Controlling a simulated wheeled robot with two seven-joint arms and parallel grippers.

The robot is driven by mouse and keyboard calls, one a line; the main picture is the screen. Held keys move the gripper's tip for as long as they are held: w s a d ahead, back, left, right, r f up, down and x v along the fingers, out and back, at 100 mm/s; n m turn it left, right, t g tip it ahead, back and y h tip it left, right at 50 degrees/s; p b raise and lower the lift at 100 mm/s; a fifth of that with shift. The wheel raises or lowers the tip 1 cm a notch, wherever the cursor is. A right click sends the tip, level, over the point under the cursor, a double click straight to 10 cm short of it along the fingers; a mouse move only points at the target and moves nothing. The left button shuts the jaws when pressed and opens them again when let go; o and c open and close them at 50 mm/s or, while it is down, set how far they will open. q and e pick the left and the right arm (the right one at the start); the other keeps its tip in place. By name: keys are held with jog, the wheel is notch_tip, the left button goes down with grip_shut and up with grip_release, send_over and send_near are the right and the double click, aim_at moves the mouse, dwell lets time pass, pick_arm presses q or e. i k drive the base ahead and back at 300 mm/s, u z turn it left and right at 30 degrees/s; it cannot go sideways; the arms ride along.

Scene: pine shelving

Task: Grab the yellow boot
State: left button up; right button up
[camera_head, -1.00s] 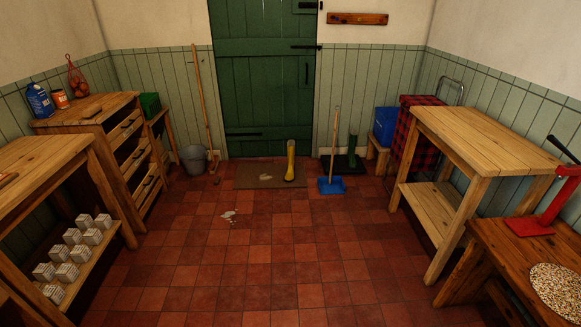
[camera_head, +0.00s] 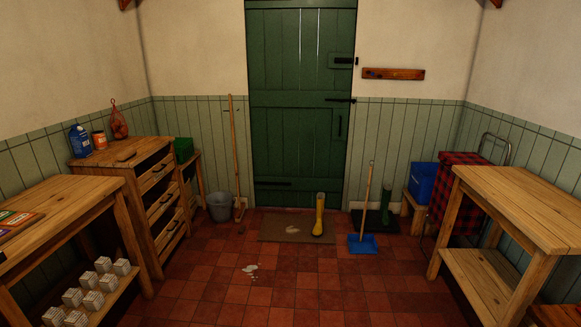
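The yellow boot (camera_head: 319,216) stands upright on the right part of the brown doormat (camera_head: 275,229), in front of the green door (camera_head: 301,110). It is well ahead across the tiled floor, slightly right of the middle of the view. A dark green boot (camera_head: 386,208) stands on a dark tray to its right, apart from it. Neither of my grippers shows in the head view.
A blue dustpan (camera_head: 362,244) with a long handle lies right of the yellow boot. A grey bucket (camera_head: 219,206) and a broom (camera_head: 236,160) stand left of the mat. White spilled bits (camera_head: 250,270) lie on the floor. Benches line both sides; the middle floor is open.

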aim_at(318, 231)
jog(key=z, duration=0.6)
jog(key=i, duration=2.15)
jog(key=z, duration=0.35)
jog(key=i, duration=2.35)
jog(key=u, duration=0.6)
jog(key=i, duration=0.45)
jog(key=z, duration=0.05)
